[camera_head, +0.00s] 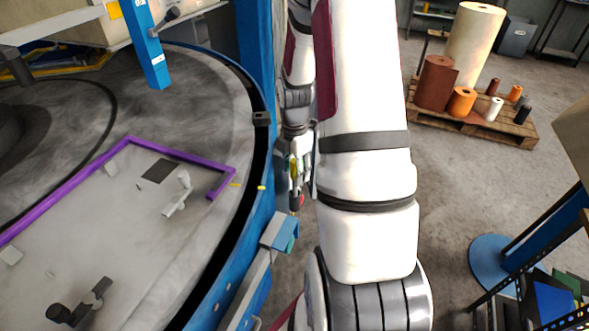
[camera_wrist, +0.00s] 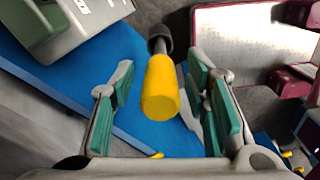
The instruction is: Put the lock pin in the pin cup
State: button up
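In the wrist view a yellow cylinder (camera_wrist: 161,88) with a dark collar at its far end, which looks like the lock pin, stands between the fingers of my gripper (camera_wrist: 165,95). The green-padded fingers are spread, with a visible gap on the left side of the yellow cylinder and a narrower one on the right. In the head view my gripper (camera_head: 296,172) hangs beside the blue rim of the round table, partly hidden by my arm. I cannot make out the pin cup for certain in either view.
A blue-grey box (camera_head: 280,231) sits on the table rim near my gripper. The round table (camera_head: 215,95) carries a purple frame (camera_head: 75,186) and clamps. A pallet (camera_head: 480,128) with rolls stands at the right. A blue surface (camera_wrist: 125,50) lies below my gripper.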

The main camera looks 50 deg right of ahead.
notch_tip(320, 180, up, 11)
jog(key=shift+a+r, duration=0.1)
jog(key=shift+r, duration=0.55)
jog(key=s+a+r+m+t+h, duration=0.15)
jog(key=a+r+m, duration=0.55)
jog(key=a+r, duration=0.7)
jog(key=s+a+r+m+t+y, duration=0.1)
jog(key=s+a+r+m+t, duration=0.2)
jog(key=s+a+m, duration=0.6)
jog(key=shift+s+a+r+t, duration=0.45)
jog(key=shift+s+a, duration=0.25)
jog(key=shift+a, duration=1.1)
jog(key=shift+y, duration=0.25)
